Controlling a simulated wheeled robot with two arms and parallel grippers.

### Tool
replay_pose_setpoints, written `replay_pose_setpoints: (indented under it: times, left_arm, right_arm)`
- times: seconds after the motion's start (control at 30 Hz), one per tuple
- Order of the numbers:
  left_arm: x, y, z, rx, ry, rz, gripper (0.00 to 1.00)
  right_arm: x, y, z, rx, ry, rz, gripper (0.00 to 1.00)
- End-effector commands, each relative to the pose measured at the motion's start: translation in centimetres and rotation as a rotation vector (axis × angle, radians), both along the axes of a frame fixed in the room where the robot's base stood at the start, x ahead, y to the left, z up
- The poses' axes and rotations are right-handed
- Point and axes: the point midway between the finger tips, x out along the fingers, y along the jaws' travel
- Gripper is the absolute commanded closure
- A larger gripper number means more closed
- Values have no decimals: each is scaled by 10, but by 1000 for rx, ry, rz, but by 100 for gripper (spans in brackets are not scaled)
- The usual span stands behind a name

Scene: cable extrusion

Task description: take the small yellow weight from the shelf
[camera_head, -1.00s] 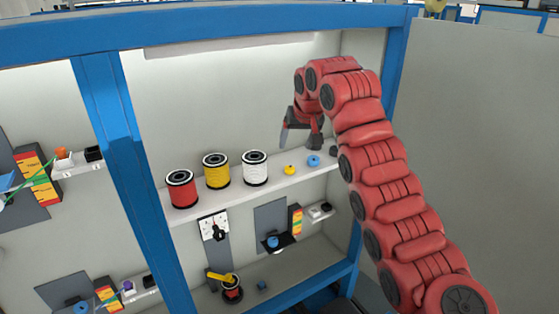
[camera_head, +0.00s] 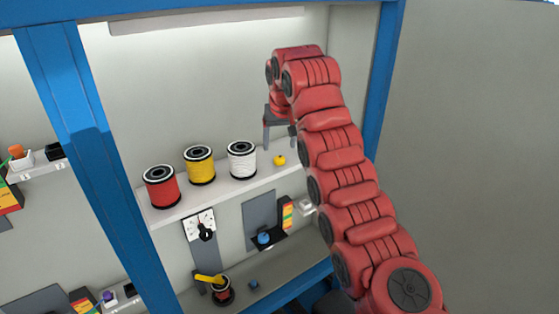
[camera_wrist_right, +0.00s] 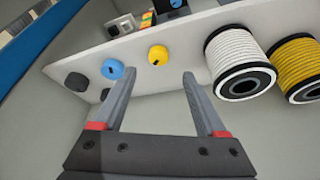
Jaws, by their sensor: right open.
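The small yellow weight (camera_head: 279,160) sits on the upper shelf (camera_head: 222,193), right of the white spool. It also shows in the right wrist view (camera_wrist_right: 158,55), between a blue weight and the white spool. My right gripper (camera_head: 280,140) is above and behind the yellow weight in the head view, with part of it hidden by my arm. In the right wrist view its two fingers (camera_wrist_right: 160,75) are spread apart and empty, with the yellow weight beyond the gap between them, not touching. My left gripper is not in view.
A red spool (camera_head: 161,187), a yellow spool (camera_head: 199,165) and a white spool (camera_head: 242,160) stand left of the weight. A blue weight (camera_wrist_right: 112,69) and a dark weight (camera_wrist_right: 77,82) lie on its other side. A blue post (camera_head: 375,95) borders the shelf at right.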

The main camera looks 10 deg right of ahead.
Motion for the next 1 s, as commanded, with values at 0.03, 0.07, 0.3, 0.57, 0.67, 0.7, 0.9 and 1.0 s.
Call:
replay_pose_setpoints:
  times: [0.03, 0.07, 0.3, 0.57, 0.67, 0.7, 0.9, 1.0]
  left_arm:
    - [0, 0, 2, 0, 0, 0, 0]
    - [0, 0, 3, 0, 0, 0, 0]
    - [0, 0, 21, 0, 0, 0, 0]
    - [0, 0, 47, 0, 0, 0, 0]
    - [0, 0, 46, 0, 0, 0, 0]
    - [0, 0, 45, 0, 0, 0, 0]
    - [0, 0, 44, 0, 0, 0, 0]
    - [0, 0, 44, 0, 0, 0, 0]
  right_arm:
    - [0, 0, -1, 0, 1, 0, 26]
    - [0, 0, -1, 0, 1, 0, 26]
    - [3, -2, -15, 1, 3, 0, 26]
    - [12, -4, -45, 0, 6, 0, 26]
    - [14, -4, -51, 0, 2, 0, 26]
    - [15, -4, -51, 0, 1, 1, 26]
    - [15, -4, -51, 0, 1, 0, 42]
    - [15, -4, -51, 0, 1, 1, 60]
